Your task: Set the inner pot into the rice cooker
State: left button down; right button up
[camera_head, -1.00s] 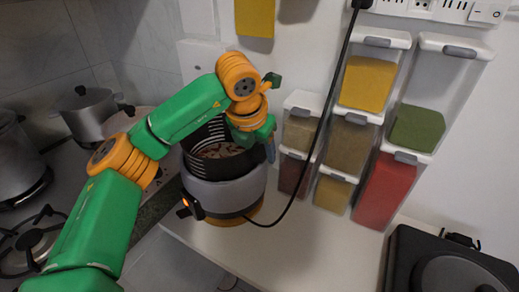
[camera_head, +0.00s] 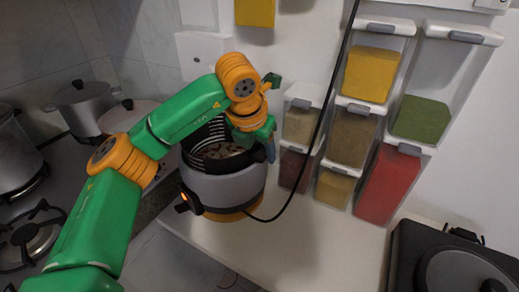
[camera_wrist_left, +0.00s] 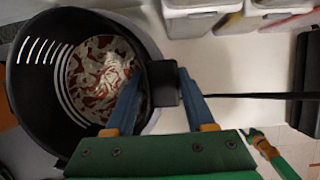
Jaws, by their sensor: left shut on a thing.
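The rice cooker (camera_head: 228,191) is a round grey body with a lit orange switch, on the white counter. In the left wrist view the pot (camera_wrist_left: 38,82) fills the left side. My left gripper (camera_head: 256,142) is at the pot's right rim. In the wrist view its blue fingers (camera_wrist_left: 158,100) close on a black block-like handle (camera_wrist_left: 163,83) at the rim. The arm hides part of the pot; how deep it sits in the cooker I cannot tell.
Spice dispensers (camera_head: 351,138) line the wall to the right. A black cord (camera_head: 318,130) hangs down to the cooker. Stove pots (camera_head: 84,105) stand at the left. A black appliance (camera_head: 455,265) is at front right; the counter between is clear.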

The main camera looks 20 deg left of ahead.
pick_arm(q)
jog(key=shift+f+b, duration=0.6)
jog(key=shift+f, duration=0.1)
jog(key=shift+r, duration=0.1)
jog(key=shift+c, duration=0.9)
grip_release()
jog(key=shift+s+d, duration=0.1)
jog(key=b+v, duration=0.1)
jog(key=v, duration=0.6)
jog(key=shift+s+r, duration=0.1)
jog(key=shift+s, duration=0.05)
